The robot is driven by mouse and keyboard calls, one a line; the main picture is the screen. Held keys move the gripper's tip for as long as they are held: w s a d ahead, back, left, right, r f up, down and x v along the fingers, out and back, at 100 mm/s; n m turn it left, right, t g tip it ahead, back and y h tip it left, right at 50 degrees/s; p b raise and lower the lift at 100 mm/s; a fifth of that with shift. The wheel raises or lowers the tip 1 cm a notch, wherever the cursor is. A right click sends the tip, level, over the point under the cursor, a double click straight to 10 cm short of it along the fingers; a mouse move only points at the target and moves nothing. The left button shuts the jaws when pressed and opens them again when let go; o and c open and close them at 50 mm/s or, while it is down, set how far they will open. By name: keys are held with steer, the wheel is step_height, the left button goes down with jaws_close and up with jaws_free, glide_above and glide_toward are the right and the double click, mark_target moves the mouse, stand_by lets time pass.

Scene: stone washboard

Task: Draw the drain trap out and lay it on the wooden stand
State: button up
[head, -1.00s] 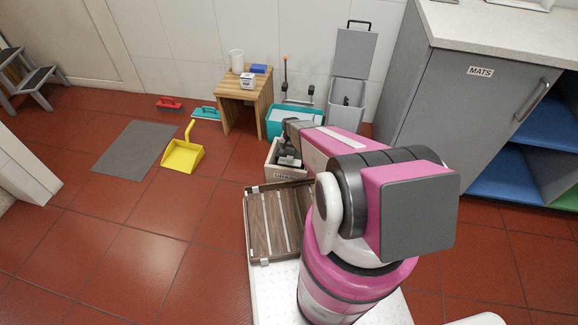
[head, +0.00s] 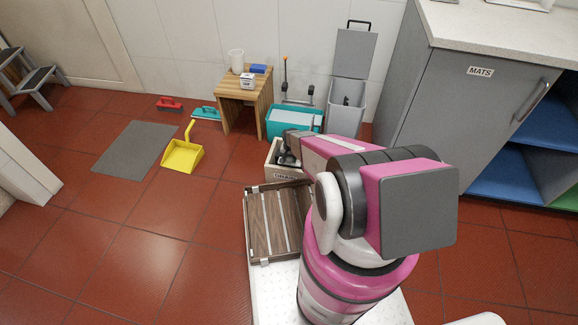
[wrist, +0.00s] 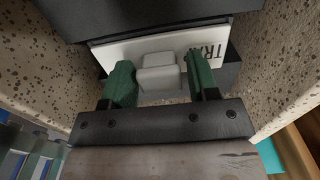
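The drain trap (wrist: 120,52) shows in the wrist view as a white plate marked TRAP on a dark body, with a pale grey knob (wrist: 161,76). A speckled stone box (wrist: 285,60) surrounds the trap. In the head view this box (head: 284,174), marked DRAIN, stands on the floor, and my gripper is inside it, mostly hidden by my arm. The wooden stand (head: 236,92) is by the wall, up and left of the box.
The stand holds a white cup (head: 236,61), a small white box (head: 247,79) and a blue block (head: 258,68). A teal tub (head: 276,124) sits between stand and box. A slatted wooden tray (head: 262,222) is in front. A grey cabinet (head: 450,100) stands right.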

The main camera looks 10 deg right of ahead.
steer(key=c, duration=0.7)
steer(key=shift+c, duration=0.2)
steer(key=shift+r, duration=0.15)
steer(key=shift+r, duration=4.85)
steer(key=shift+r, duration=0.15)
